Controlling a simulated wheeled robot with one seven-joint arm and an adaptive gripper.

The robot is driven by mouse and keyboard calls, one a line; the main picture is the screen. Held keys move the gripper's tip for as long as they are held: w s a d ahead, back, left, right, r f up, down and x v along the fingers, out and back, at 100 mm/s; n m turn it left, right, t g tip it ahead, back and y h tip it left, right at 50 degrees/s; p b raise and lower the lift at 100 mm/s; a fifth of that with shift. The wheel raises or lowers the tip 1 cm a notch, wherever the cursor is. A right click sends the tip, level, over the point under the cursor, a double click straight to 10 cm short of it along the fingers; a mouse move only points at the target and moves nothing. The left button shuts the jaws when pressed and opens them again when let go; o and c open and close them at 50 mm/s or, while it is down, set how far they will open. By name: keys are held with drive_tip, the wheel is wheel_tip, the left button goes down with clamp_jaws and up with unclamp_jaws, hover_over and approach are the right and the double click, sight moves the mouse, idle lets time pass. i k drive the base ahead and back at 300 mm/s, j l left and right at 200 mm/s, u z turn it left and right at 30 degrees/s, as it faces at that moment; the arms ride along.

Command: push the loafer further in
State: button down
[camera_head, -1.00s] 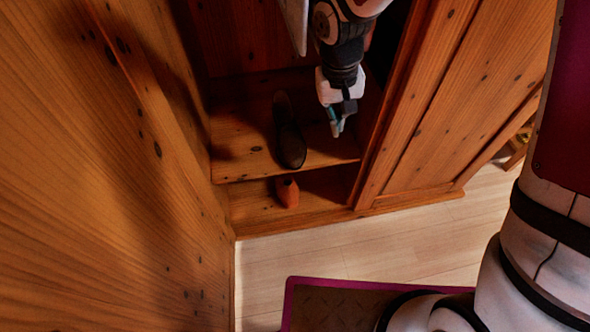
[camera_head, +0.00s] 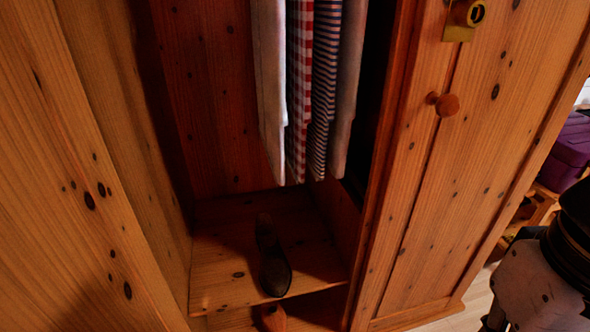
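A dark loafer (camera_head: 271,258) lies on the wooden shelf (camera_head: 222,272) inside the open wardrobe. One end of it is close to the shelf's front edge and the other points to the back.
Several garments (camera_head: 300,95) hang above the shelf at the right. An open door panel (camera_head: 75,190) stands at the left. The closed right door (camera_head: 455,170) has a round knob (camera_head: 446,104) and a brass lock (camera_head: 464,20). A purple box (camera_head: 570,150) stands at far right.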

sight(275, 274)
drive_tip(key=i+l, duration=0.15)
drive_tip(key=l, duration=0.2)
drive_tip(key=i+l, duration=0.15)
drive_tip(key=l, duration=0.25)
drive_tip(key=i+l, duration=0.2)
drive_tip(key=l, duration=0.15)
drive_tip(key=i+l, duration=0.15)
drive_tip(key=l, duration=0.25)
drive_tip(key=i+l+u, duration=0.1)
drive_tip(key=l, duration=0.25)
drive_tip(key=l+u, duration=0.1)
drive_tip(key=u, duration=0.3)
drive_tip(key=i+l+u, duration=0.1)
drive_tip(key=u, duration=0.3)
drive_tip(key=l+u, duration=0.1)
drive_tip(key=u, duration=0.35)
drive_tip(key=l+u, duration=0.15)
drive_tip(key=u, duration=0.25)
